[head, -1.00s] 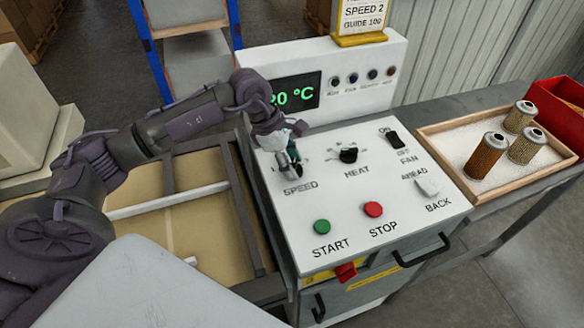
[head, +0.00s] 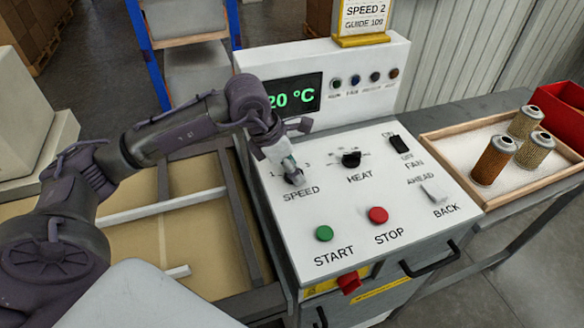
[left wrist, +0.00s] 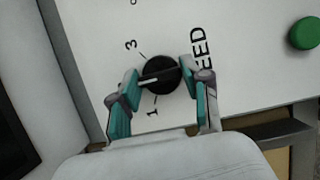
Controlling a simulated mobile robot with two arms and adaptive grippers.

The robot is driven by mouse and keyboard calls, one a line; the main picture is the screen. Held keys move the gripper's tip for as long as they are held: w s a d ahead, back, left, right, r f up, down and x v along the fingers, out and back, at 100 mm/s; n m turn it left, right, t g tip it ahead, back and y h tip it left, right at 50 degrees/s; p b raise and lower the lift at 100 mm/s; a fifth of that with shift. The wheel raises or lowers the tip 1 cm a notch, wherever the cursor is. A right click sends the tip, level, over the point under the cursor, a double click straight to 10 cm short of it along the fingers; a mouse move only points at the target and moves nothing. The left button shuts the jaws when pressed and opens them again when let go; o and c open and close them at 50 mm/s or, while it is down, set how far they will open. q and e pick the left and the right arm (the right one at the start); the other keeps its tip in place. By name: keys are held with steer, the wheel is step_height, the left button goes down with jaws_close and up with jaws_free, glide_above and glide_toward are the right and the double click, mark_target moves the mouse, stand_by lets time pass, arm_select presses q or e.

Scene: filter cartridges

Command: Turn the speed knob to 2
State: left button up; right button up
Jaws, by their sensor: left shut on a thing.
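The black speed knob (left wrist: 162,75) sits on the white control panel (head: 350,205), beside the printed word SPEED. In the left wrist view its white pointer line points left, between the printed 1 and 3. The mark it points at is hidden behind one finger. My left gripper (head: 289,168) reaches down to this knob from the upper left. In the left wrist view its teal-padded fingers (left wrist: 166,80) stand on both sides of the knob, shut on it. My right gripper is out of view.
The heat knob (head: 351,160) is just right of the speed knob. A fan switch (head: 401,144), green START button (head: 324,233) and red STOP button (head: 378,215) share the panel. A display (head: 294,95) stands behind. A tray (head: 462,180) of filter cartridges is at right.

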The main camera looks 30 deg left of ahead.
arm_select(q)
steer(key=shift+r, duration=0.1)
steer(key=o, duration=1.1)
steer(key=v, duration=1.2)
